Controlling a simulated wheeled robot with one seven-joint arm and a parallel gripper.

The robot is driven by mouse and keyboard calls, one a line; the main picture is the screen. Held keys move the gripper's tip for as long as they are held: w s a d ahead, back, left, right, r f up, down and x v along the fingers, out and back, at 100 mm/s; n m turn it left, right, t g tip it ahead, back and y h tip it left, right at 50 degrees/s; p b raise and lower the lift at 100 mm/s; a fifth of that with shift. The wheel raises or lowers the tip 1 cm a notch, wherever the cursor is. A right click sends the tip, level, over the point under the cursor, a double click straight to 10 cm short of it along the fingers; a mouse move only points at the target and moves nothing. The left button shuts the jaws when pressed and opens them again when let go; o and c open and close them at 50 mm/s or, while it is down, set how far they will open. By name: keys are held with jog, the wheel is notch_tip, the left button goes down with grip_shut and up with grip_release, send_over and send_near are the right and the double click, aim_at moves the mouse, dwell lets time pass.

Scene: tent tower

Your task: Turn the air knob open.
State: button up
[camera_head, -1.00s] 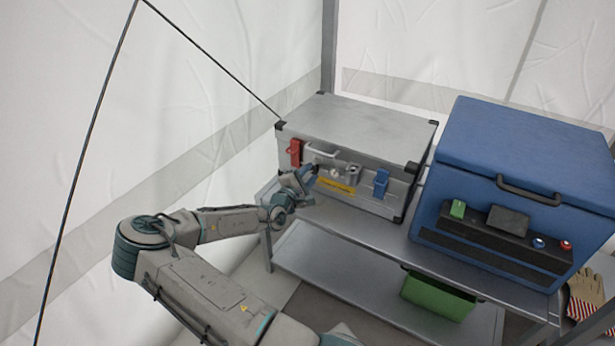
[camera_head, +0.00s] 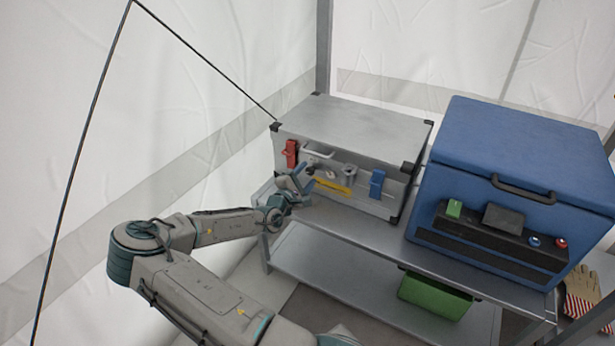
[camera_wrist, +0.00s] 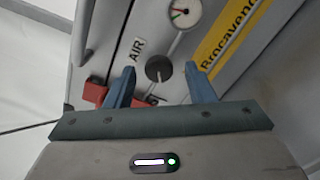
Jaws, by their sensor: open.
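The air knob (camera_wrist: 158,69) is a dark round knob on the front of a silver metal case (camera_head: 352,128), beside the label AIR (camera_wrist: 137,49) in the wrist view. A short light pointer or mark shows on its face. My gripper (camera_wrist: 163,84) is open, with a blue finger on each side of the knob and a visible gap between the knob and the fingers. In the head view my gripper (camera_head: 303,181) is at the left part of the case front and hides the knob.
A gauge (camera_wrist: 185,12) and a yellow label strip (camera_wrist: 228,38) sit near the knob. The case has a red latch (camera_head: 291,153) and a blue latch (camera_head: 377,183). A blue cooler box (camera_head: 515,165) stands to the right on the metal shelf; a green bin (camera_head: 434,296) is below.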

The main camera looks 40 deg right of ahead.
jog(key=p+v, duration=0.1)
jog(key=v, duration=1.2)
jog(key=shift+a+p, duration=0.2)
jog(key=shift+p, duration=0.1)
jog(key=shift+s, duration=0.1)
